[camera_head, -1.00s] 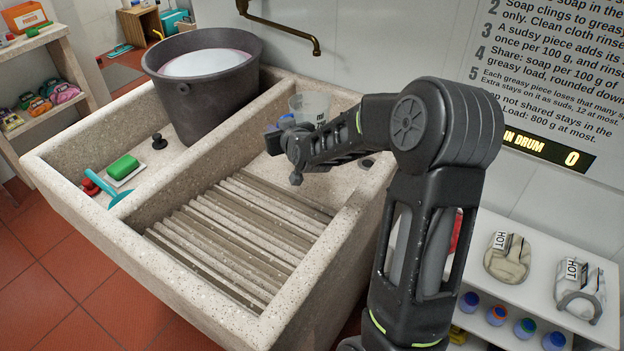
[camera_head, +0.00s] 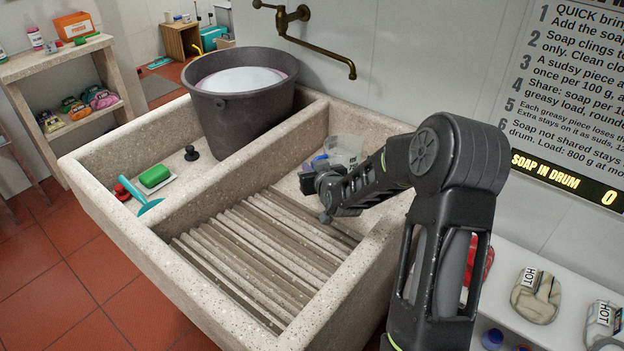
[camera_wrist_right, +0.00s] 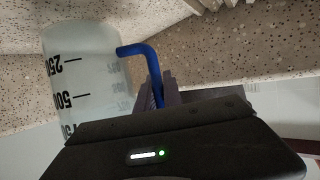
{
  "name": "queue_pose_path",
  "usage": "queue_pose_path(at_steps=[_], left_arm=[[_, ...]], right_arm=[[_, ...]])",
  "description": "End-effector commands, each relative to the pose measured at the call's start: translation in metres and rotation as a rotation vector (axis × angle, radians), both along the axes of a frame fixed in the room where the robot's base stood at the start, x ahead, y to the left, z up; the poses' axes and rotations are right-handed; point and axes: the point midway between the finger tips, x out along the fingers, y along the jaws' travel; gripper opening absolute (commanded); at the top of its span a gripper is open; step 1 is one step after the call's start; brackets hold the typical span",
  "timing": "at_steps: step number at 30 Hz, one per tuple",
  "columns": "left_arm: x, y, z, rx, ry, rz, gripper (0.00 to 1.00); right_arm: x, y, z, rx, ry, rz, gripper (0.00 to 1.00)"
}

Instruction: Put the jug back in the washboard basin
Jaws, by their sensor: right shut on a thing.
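The jug (camera_head: 345,150) is a clear, whitish measuring cup with a blue handle. In the head view it is at the back of the ridged right-hand compartment of the stone washboard basin (camera_head: 336,292), below the back rim. My right gripper (camera_head: 322,172) is shut on the jug's blue handle, which shows between the fingers in the right wrist view (camera_wrist_right: 157,88). Black volume marks show on the jug (camera_wrist_right: 82,75) there. My forearm hides part of the jug's surroundings, and I cannot tell whether its base touches the basin floor. My left gripper is out of view.
A large dark bucket (camera_head: 240,118) with whitish contents stands in the left compartment. Near it are a black plug (camera_head: 191,153), green soap (camera_head: 155,176) and a teal tool (camera_head: 150,206). A brass tap (camera_head: 325,55) reaches over the back. The ridged slope (camera_head: 265,250) is clear.

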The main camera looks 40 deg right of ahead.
Motion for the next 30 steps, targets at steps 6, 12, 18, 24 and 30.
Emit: queue_pose_path(at_steps=[6, 12, 18, 24, 30], left_arm=[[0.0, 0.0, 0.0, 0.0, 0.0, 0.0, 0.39], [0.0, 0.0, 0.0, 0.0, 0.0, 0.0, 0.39], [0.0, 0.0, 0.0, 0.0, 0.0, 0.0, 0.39], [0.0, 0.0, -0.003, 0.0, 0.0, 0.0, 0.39], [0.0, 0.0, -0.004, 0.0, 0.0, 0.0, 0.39]], right_arm=[[0.0, 0.0, -0.006, 0.001, 0.003, 0.0, 0.0], [0.0, 0.001, -0.033, 0.0, 0.003, 0.001, 0.0], [0.0, 0.0, -0.037, -0.001, -0.001, 0.001, 0.0], [0.0, 0.0, -0.039, -0.001, 0.0, 0.001, 0.0], [0.0, 0.001, -0.04, 0.001, 0.001, 0.001, 0.21]])
